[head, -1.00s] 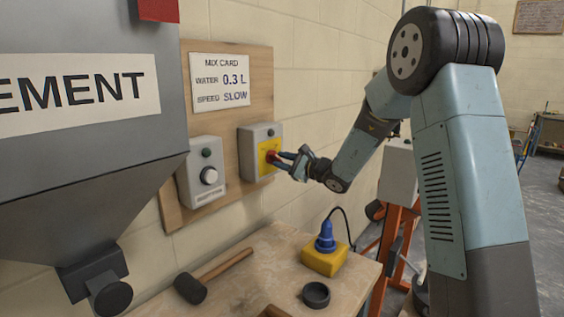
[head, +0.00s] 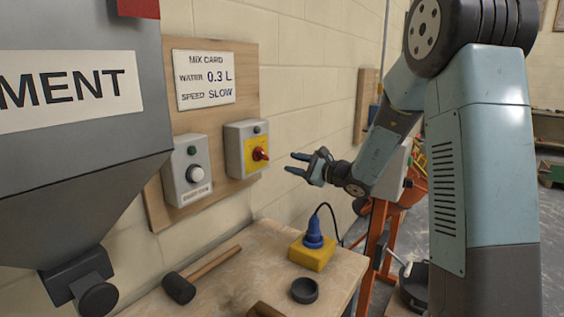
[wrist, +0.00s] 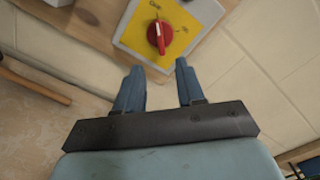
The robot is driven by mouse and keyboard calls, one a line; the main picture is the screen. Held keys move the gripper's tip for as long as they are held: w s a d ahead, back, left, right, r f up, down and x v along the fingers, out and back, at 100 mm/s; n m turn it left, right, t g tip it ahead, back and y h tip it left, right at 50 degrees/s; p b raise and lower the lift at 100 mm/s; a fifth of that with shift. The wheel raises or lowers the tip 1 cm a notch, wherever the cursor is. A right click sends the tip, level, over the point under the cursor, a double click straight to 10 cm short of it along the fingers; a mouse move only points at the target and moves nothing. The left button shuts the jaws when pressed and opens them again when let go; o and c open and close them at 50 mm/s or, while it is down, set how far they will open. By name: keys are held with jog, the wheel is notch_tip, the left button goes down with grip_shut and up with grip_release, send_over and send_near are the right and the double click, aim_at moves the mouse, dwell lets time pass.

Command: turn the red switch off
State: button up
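The red switch (head: 260,154) is a rotary handle on a yellow plate, on a grey box (head: 236,150) fixed to the wooden wall board. In the wrist view the red switch (wrist: 160,35) shows as a round knob with a bar handle and a white line, with small lettering on the plate around it. My gripper (head: 292,163) is to the right of the switch in the head view, apart from it. Its two blue fingers are spread with nothing between them; they also show in the wrist view (wrist: 158,82).
A second grey box with a pale dial (head: 195,174) is left of the switch box. Below, the bench (head: 225,280) holds a mallet (head: 180,288), a yellow block with a blue plug (head: 312,253) and a dark ring (head: 305,290). A grey cement hopper (head: 80,180) stands at left.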

jog(key=shift+v, duration=1.8)
